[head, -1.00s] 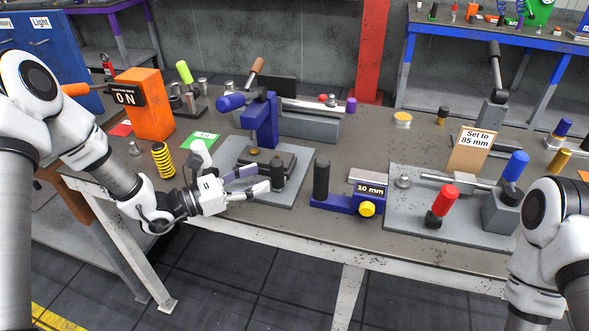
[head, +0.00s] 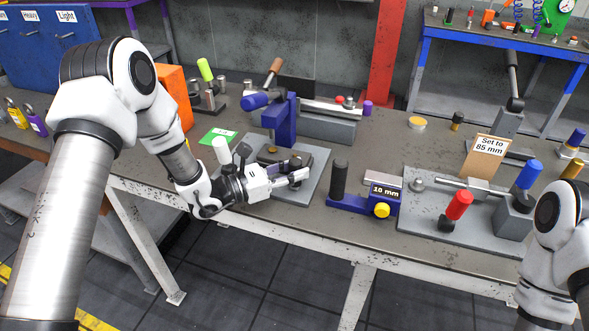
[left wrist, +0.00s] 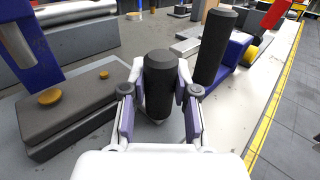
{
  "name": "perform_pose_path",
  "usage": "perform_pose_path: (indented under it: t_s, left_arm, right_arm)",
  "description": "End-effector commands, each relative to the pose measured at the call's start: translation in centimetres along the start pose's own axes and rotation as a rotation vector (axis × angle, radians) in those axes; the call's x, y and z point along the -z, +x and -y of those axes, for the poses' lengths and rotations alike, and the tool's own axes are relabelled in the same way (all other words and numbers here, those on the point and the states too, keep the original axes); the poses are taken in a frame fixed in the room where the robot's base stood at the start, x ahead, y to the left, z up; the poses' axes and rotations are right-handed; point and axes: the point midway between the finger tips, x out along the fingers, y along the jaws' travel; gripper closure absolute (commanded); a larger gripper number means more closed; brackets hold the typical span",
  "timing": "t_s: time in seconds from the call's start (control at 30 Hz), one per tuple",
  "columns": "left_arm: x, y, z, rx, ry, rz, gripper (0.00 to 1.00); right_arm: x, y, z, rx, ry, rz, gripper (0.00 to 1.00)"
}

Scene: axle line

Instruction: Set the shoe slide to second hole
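A dark grey slide block (head: 262,163) with a brass button on top sits on a grey base plate (head: 312,190), under a blue press frame (head: 280,122). In the left wrist view the dark block (left wrist: 80,112) shows two brass buttons. A short upright black knob (left wrist: 160,82) stands by its right end. My left gripper (left wrist: 160,85) has a finger on each side of this knob, and both fingers appear to touch it. In the head view my left gripper (head: 294,175) reaches in low from the left. No holes of the slide can be made out. My right gripper is out of view.
Further right is another plate (head: 430,220) with red and blue handles.

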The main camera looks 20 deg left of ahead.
Motion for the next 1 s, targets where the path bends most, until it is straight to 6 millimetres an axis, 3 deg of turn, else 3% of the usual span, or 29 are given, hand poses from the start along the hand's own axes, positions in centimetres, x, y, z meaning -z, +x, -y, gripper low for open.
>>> perform_pose_path:
  t_s: [0.17,0.43,0.77,0.8,0.83,1.0]
  left_arm:
    - [0.1,-0.8,-0.9,-0.003,0.001,0.003,1.0]
    - [0.0,-4.2,-4.4,-0.005,0.003,0.005,1.0]
    - [-0.2,-4.5,-4.7,-0.003,0.003,0.002,1.0]
    - [-0.2,-4.5,-4.7,-0.003,0.004,0.002,0.57]
    - [-0.2,-4.5,-4.7,-0.003,0.004,0.002,0.46]
    - [-0.1,-4.5,-4.6,-0.001,0.003,0.001,0.45]
  right_arm:
    - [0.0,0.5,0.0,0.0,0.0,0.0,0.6]
    - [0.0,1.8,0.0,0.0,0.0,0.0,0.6]
    - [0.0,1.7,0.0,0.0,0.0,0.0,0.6]
    - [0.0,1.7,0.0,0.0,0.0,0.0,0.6]
    - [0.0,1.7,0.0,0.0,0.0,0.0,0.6]
    - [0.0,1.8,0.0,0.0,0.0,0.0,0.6]
